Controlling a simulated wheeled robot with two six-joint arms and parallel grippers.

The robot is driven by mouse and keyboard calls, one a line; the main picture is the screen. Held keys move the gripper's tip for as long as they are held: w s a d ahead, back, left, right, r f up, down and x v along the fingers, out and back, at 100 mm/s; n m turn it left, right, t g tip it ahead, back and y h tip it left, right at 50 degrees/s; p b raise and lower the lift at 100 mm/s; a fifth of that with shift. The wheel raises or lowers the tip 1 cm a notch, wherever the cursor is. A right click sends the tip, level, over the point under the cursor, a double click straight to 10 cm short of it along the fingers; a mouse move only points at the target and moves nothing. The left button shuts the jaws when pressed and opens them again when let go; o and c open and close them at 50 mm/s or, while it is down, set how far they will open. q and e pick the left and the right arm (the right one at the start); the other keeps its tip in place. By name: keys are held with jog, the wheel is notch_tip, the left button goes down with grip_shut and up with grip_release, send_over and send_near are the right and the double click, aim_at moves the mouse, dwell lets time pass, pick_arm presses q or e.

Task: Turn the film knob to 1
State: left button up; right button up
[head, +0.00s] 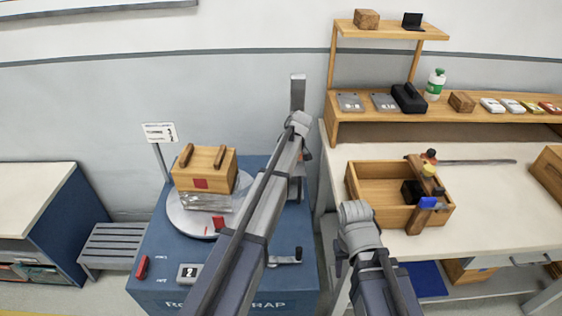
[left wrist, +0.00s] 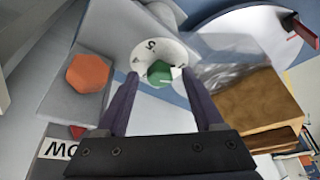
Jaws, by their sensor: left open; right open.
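In the left wrist view the film knob is a green knob (left wrist: 159,73) at the centre of a white numbered dial (left wrist: 145,54). A white mark on the knob points to the right of that picture; which number it meets is too small to tell. My left gripper (left wrist: 161,78) is open, its fingertips on either side of the knob's near part; I cannot tell whether they touch it. In the head view my left arm hides the knob. My right gripper (head: 340,265) is open, low beside the worktable's left edge, partly hidden by its arm.
An orange hexagonal knob (left wrist: 88,73) is close to the dial. A wooden box (head: 206,168) stands on the wrapping machine's turntable (head: 177,214). A wooden toolbox (head: 370,190) is on the worktable (head: 490,200). A grey bench (head: 112,243) stands at the left.

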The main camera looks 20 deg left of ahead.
pick_arm(q)
jog(key=shift+r, duration=0.1)
jog(key=p+v, duration=0.7)
jog(key=shift+d+r, duration=0.15)
jog(key=shift+r, duration=0.15)
jog(key=shift+s, duration=0.1)
jog(key=s+d+m+h, duration=0.1)
jog(key=s+d+m, duration=0.3)
jog(key=s, duration=0.7)
jog(key=s+d+f+m+g, duration=0.1)
jog(key=s+d+m, duration=0.4)
jog(key=s, duration=0.7)
jog(key=s+d+m+g+h, duration=0.1)
jog(key=s+d+m, duration=0.3)
jog(key=s+m, duration=0.3)
jog(key=s, duration=0.5)
jog(key=shift+d+f+h, duration=0.25)
jog(key=shift+f+h, duration=0.05)
